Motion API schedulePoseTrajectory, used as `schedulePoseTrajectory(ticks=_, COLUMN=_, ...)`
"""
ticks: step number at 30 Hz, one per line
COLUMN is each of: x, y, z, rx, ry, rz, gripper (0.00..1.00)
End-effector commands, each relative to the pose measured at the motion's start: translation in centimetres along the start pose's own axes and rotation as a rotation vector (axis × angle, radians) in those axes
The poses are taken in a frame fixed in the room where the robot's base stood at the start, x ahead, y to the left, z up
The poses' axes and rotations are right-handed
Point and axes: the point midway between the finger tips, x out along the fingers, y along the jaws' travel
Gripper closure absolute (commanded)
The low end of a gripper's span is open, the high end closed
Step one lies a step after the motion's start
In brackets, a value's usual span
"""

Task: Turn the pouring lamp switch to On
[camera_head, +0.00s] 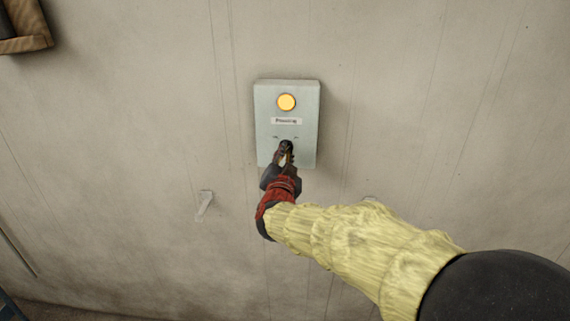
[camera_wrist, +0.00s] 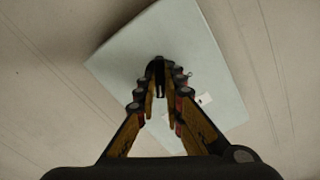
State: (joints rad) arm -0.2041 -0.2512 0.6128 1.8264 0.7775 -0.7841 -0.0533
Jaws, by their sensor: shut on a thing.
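The lamp switch box (camera_head: 265,110) is a pale grey-green panel on the wall. It has a yellow-orange lamp (camera_head: 286,102) that looks lit and a label (camera_head: 286,121) reading "Pouring" below it. A black switch knob (camera_head: 286,146) sits on the lower part of the box. My gripper (camera_head: 284,158) is at the knob, with its fingers shut on it. In the wrist view the box (camera_wrist: 200,50) fills the middle, and my gripper (camera_wrist: 160,92) closes around the dark knob (camera_wrist: 157,66). The small marks beside the knob are too small to read.
The wall around the box is bare and pale. A small light-coloured lever or hook (camera_head: 205,203) is on the wall to the lower left. A brown-edged object (camera_head: 26,42) shows in the top left corner.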

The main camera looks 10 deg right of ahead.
Motion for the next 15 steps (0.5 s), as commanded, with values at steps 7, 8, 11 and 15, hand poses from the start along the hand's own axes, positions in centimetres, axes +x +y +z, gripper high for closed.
schedulePoseTrajectory(ticks=7, x=-0.03, y=0.19, z=0.32, rx=0.149, ry=-0.002, rz=0.001, gripper=1.0)
schedulePoseTrajectory(ticks=8, x=-0.03, y=0.18, z=0.32, rx=0.162, ry=-0.002, rz=0.001, gripper=1.0)
schedulePoseTrajectory(ticks=11, x=-0.02, y=0.15, z=0.3, rx=0.197, ry=-0.003, rz=0.001, gripper=1.0)
schedulePoseTrajectory(ticks=15, x=-0.02, y=0.12, z=0.25, rx=0.229, ry=-0.003, rz=0.002, gripper=1.0)
